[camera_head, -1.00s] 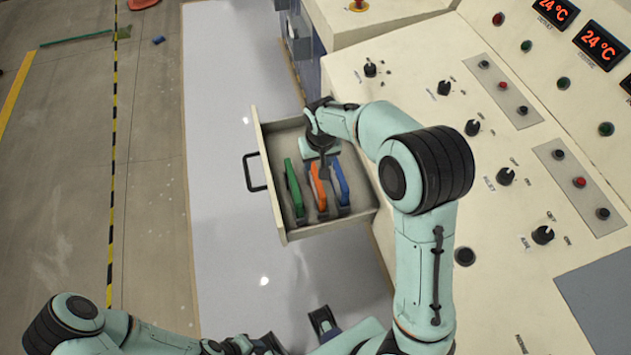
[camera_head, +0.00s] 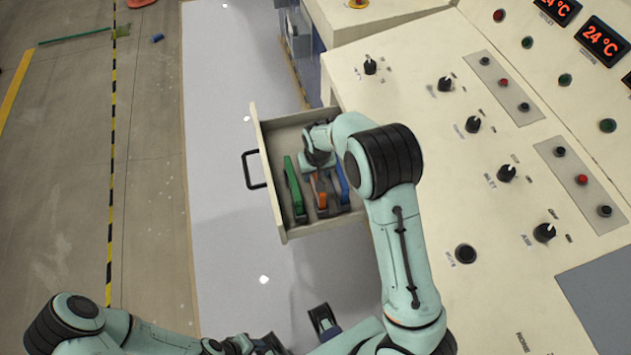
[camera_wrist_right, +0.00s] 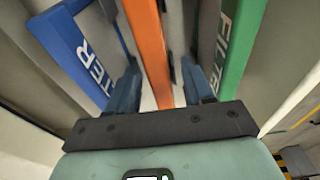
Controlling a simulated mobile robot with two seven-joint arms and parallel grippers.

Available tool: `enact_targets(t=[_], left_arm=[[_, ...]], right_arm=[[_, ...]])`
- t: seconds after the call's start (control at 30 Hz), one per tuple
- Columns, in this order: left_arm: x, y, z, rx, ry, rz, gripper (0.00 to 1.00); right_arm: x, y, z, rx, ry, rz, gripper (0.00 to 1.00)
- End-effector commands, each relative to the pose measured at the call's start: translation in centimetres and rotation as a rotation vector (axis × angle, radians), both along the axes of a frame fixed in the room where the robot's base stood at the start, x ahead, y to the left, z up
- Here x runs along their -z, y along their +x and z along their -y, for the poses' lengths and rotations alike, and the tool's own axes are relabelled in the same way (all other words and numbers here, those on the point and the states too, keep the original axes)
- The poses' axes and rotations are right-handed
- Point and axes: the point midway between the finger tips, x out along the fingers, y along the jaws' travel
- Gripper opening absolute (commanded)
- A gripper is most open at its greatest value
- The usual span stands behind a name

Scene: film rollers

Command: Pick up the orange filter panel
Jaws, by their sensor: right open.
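The orange filter panel (camera_head: 319,190) stands in the open drawer between the green filter panel (camera_head: 294,188) and the blue filter panel (camera_head: 342,183). My right gripper (camera_head: 325,193) reaches down into the drawer over the orange panel and hides part of it. In the right wrist view the orange panel (camera_wrist_right: 148,45) lies between the two spread fingers of my right gripper (camera_wrist_right: 160,72), with visible gaps. The lower end of the panel is hidden there. My left gripper (camera_head: 298,333) is at the bottom edge, partly cut off; its opening is unclear.
The drawer (camera_head: 262,196) sticks out to the left from a cream control console (camera_head: 440,50) with knobs, buttons and red displays. In the wrist view the blue panel (camera_wrist_right: 75,45) and green panel (camera_wrist_right: 240,40) flank the fingers closely. The drawer's back end looks empty.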

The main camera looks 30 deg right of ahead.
Motion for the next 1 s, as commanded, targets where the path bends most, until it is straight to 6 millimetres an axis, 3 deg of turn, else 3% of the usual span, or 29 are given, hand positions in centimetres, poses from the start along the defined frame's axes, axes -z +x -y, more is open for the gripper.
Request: enact_targets(t=[0.03, 0.17, 0.2, 0.67, 0.87, 1.0], left_arm=[[0.0, 0.0, 0.0, 0.000, 0.000, 0.000, 0.43], [0.0, 0.0, 0.0, 0.000, 0.000, 0.000, 0.43], [0.0, 0.0, 0.0, 0.000, 0.000, 0.000, 0.43], [-0.1, 0.0, 0.0, 0.000, 0.000, 0.001, 0.43], [-0.5, 0.2, 0.0, 0.000, 0.000, 0.002, 0.43], [-0.8, 0.3, 0.0, 0.000, 0.000, 0.003, 0.43]], right_arm=[[0.0, 0.0, 0.0, 0.000, 0.000, 0.000, 0.45], [0.0, 0.0, 0.0, 0.000, 0.000, 0.000, 0.02], [0.0, 0.0, 0.0, 0.000, 0.000, 0.000, 0.00], [-1.2, 0.1, 0.0, 0.000, 0.000, 0.002, 0.00], [-4.3, 0.1, -0.1, 0.000, 0.001, 0.005, 0.00], [-7.6, 0.2, -0.1, 0.000, 0.001, 0.007, 0.00]])
